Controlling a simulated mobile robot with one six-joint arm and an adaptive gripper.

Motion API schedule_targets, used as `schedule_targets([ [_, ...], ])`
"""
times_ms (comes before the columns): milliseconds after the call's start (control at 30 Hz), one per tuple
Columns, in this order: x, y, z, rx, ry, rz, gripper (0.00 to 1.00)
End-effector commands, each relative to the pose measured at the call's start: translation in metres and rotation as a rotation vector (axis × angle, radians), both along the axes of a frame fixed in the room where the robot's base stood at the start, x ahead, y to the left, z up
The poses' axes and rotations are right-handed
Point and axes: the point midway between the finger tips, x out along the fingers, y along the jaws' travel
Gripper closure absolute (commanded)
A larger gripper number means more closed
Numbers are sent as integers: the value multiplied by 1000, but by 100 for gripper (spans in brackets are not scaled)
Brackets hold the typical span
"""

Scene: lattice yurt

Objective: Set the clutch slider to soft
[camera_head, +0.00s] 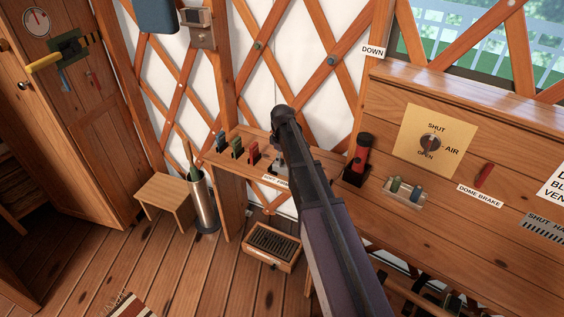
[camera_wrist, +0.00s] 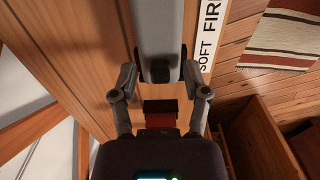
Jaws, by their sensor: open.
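The clutch slider's SOFT/FIRM label (camera_head: 278,181) is on the front of a wooden shelf in the head view; it also shows at the right in the wrist view (camera_wrist: 207,45), SOFT nearer the bottom. A grey bar (camera_wrist: 160,35), apparently part of the slider, runs down from the top of the wrist view beside that label. The slider's knob is not clear. My gripper (camera_wrist: 161,73) is open, its fingers on either side of the bar's lower end. Contact cannot be told. In the head view my arm covers most of the slider.
A red lever with a black top (camera_head: 253,152) stands left of the slider, close to my gripper; green (camera_head: 237,147) and blue (camera_head: 221,141) levers stand beyond it. A red-and-black object (camera_head: 359,158) stands to the right. A slatted box (camera_head: 272,246) lies on the floor below.

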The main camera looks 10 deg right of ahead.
Motion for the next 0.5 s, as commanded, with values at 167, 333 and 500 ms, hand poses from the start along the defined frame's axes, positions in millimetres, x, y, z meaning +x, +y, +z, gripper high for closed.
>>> schedule_targets([
  [167, 0, 0, -1, 0, 0, 0, 40],
  [333, 0, 0, -1, 0, 0, 0, 40],
  [500, 0, 0, -1, 0, 0, 0, 88],
])
